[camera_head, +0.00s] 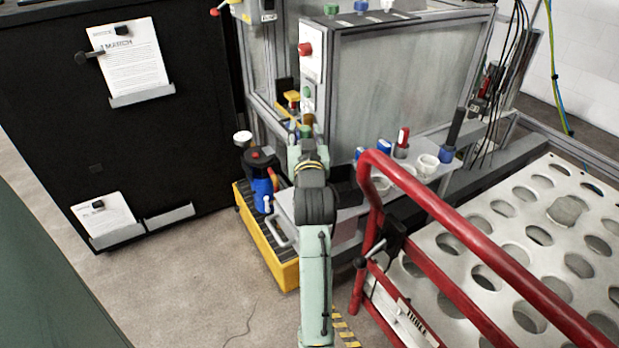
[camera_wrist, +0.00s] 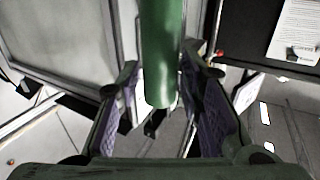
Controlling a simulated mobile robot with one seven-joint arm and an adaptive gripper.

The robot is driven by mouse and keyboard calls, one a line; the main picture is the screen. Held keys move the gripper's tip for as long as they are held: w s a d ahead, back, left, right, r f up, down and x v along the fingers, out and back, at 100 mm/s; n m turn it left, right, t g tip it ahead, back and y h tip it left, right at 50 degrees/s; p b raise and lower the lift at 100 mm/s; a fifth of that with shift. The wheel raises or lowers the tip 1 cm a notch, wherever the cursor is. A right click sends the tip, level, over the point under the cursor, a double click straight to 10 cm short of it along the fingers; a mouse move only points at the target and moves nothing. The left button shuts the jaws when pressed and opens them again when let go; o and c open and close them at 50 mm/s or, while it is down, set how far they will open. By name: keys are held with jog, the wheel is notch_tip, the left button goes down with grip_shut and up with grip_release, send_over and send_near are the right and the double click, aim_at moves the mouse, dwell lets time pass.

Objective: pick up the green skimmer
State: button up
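A green cylindrical bar, which looks like part of the green skimmer, shows in the wrist view (camera_wrist: 162,55). It comes down from the top edge and ends between the finger pads. My gripper (camera_wrist: 161,90) is open around it, one purple-padded finger on each side, with narrow gaps that seem to remain. Contact cannot be seen clearly. The rest of the skimmer is out of the wrist view. In the head view my arm hides the fingers, and I cannot make out the skimmer.
A yellow crate (camera_head: 282,272) holding a blue container (camera_head: 262,195) stands beside my arm. A red rail (camera_head: 460,225) and a perforated white plate (camera_head: 510,250) are at the right. A grey-panelled enclosure (camera_head: 385,85) stands behind. Bare floor lies at the lower left.

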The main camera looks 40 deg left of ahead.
grip_shut()
jog(key=shift+r, duration=0.15)
